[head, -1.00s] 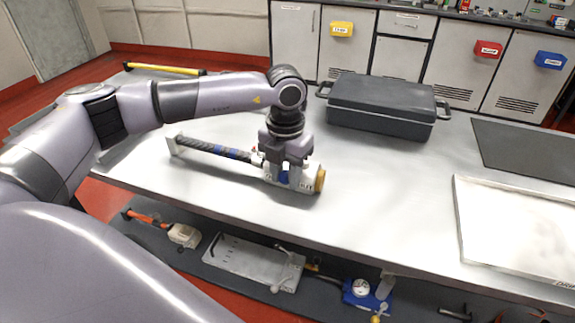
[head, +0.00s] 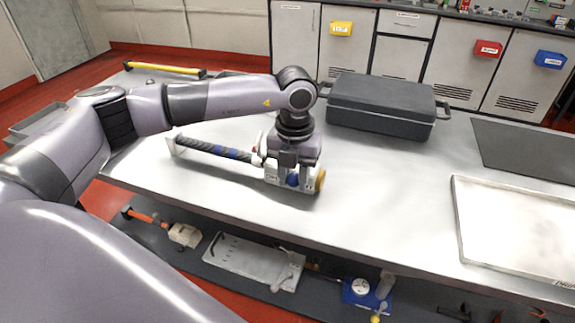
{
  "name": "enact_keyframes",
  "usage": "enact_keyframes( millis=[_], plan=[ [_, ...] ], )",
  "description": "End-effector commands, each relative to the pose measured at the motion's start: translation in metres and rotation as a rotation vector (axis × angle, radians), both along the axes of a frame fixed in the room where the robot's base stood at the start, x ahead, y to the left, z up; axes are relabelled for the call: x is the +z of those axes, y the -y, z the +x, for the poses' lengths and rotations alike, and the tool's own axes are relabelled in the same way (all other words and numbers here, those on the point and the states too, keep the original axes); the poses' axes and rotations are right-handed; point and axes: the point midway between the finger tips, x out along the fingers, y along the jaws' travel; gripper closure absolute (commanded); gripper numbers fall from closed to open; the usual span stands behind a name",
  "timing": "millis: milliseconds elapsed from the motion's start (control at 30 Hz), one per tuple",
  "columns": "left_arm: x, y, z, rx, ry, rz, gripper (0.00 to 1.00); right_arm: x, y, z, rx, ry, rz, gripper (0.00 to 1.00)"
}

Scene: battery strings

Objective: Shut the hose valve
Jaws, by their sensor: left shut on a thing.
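The hose assembly lies on the grey workbench. Its dark hose (head: 212,149) with blue marks runs from a white end piece at the left to a white valve body (head: 271,174). A yellow-brown round end (head: 320,180) closes the right side. A blue handle (head: 292,181) sits on the valve, between my fingers. My left gripper (head: 293,178) points down over the valve and is shut on the blue handle. The fingers hide part of the handle, so its exact angle is hard to tell. My right gripper is not in view.
A dark grey case (head: 380,105) with side handles stands behind the valve. A pale tray (head: 515,235) and a dark mat (head: 530,150) lie at the right. A yellow bar (head: 165,69) lies at the back left. The bench front is clear.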

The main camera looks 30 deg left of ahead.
Motion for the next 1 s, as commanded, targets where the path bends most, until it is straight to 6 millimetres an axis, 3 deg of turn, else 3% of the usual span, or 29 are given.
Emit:
enact_keyframes(
  millis=[1000],
  plan=[
    [0.000,0.018,0.006,0.219,-0.002,-0.002,0.99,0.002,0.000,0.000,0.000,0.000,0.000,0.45]
  ],
)
